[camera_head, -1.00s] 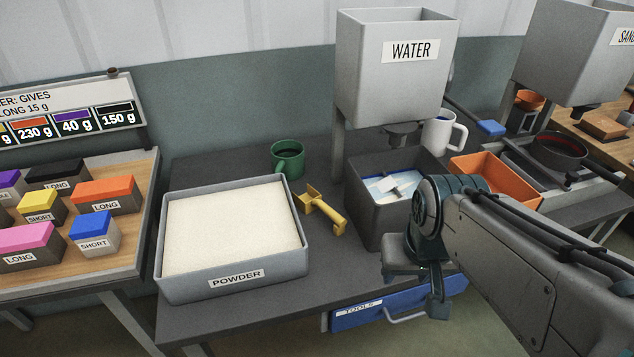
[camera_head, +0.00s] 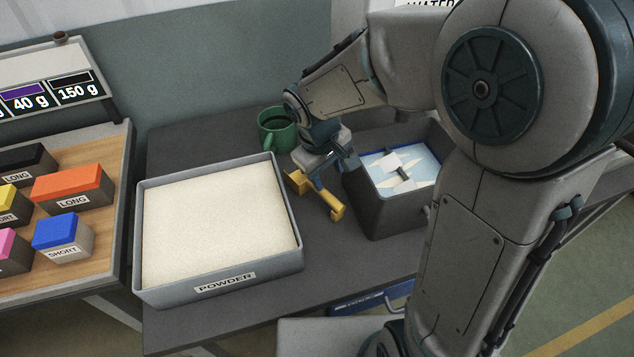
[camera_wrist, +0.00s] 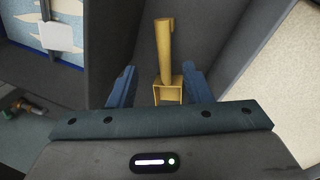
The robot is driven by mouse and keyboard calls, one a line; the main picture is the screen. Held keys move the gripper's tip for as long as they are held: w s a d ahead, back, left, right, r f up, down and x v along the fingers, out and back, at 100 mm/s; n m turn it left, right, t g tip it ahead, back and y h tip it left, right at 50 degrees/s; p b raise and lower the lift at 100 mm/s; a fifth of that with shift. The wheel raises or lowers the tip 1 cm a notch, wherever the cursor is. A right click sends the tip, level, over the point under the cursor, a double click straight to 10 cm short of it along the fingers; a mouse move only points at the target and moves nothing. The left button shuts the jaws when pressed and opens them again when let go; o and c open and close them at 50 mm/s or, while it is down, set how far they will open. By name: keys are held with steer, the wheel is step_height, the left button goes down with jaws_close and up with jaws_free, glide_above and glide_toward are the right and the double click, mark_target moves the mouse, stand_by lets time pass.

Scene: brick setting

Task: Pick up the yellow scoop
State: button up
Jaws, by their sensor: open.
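The yellow scoop (camera_head: 328,203) lies on the dark table between the powder tray and the dark grey bin. My gripper (camera_head: 328,176) is over the scoop, near its bowl end, and partly hides it. In the wrist view the scoop (camera_wrist: 164,55) points away from me, its handle at the top and its open square bowl nearest. The two blue fingers of my gripper (camera_wrist: 160,88) are spread apart, one on each side of the scoop. I cannot tell whether they touch it.
The powder tray (camera_head: 290,262) stands left of the scoop. The dark grey bin (camera_head: 375,207) stands close on the right, with a blue and white interior. A green mug (camera_head: 277,130) is just behind my gripper. A wooden board (camera_head: 98,215) with coloured blocks is at far left.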

mark_target(331, 198)
steer(key=f, duration=0.4)
steer(key=d+f, duration=0.1)
steer(key=f, duration=0.1)
steer(key=shift+w+f, duration=0.25)
steer(key=shift+w, duration=0.1)
steer(key=shift+w+d+f+b, duration=0.1)
steer(key=shift+w+f+b, duration=0.05)
steer(key=shift+f, duration=1.2)
steer(key=shift+w+d+f+b, duration=0.1)
steer(key=shift+f+b, duration=0.05)
steer(key=shift+f, duration=1.2)
jaws_close()
